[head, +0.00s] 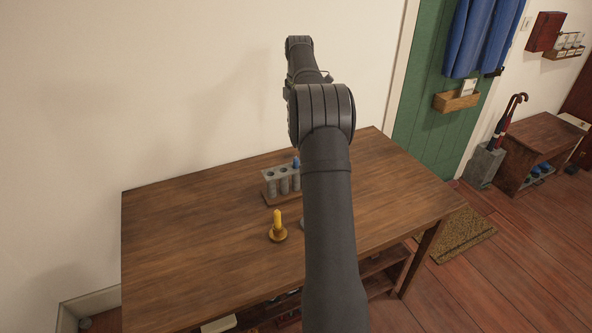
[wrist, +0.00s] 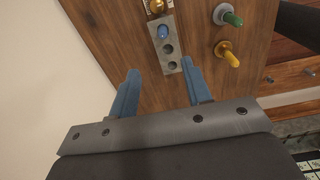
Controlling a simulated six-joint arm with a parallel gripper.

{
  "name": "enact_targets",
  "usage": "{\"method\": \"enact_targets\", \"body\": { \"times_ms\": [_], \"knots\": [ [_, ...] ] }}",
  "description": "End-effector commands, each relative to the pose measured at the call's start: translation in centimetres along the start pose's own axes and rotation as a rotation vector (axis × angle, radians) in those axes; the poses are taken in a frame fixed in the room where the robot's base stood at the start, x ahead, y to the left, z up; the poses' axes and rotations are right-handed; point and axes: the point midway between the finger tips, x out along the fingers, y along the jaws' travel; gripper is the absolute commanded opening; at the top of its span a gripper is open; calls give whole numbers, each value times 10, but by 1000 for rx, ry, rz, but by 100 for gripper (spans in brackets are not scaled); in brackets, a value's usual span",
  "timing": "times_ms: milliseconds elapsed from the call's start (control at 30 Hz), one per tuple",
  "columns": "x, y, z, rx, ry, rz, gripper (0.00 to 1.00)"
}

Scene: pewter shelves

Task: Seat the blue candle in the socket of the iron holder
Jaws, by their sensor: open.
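The blue candle (wrist: 163,31) stands in the end hole of a grey rack (wrist: 166,67); its top also shows in the head view (head: 296,162), at the rack's right end. My gripper (wrist: 168,80) is open and empty, its two blue fingers apart over the table on either side of the rack's near end, short of the candle. I cannot pick out the iron holder for sure. A holder (wrist: 157,5), brass-coloured in part, is cut off at the top edge of the wrist view, just past the candle.
A yellow candle (head: 278,218) stands in a brass holder (head: 278,234) in front of the rack. A green candle (wrist: 232,19) stands in another holder beyond it in the wrist view. The left part of the wooden table (head: 190,235) is clear. A wall is behind.

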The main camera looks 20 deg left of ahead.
Motion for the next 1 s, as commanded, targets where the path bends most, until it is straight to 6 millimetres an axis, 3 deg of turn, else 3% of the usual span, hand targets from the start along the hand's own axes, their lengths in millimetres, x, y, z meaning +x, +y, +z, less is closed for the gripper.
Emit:
{"method": "enact_targets", "body": {
  "times_ms": [167,500,700,1000],
  "knots": [
    [4,-3,-2,-30,2,-27,45],
    [76,-5,-2,-28,3,-27,45],
    [109,-5,-3,-27,2,-25,45],
    [127,-5,-4,-27,2,-24,45]
  ]
}}
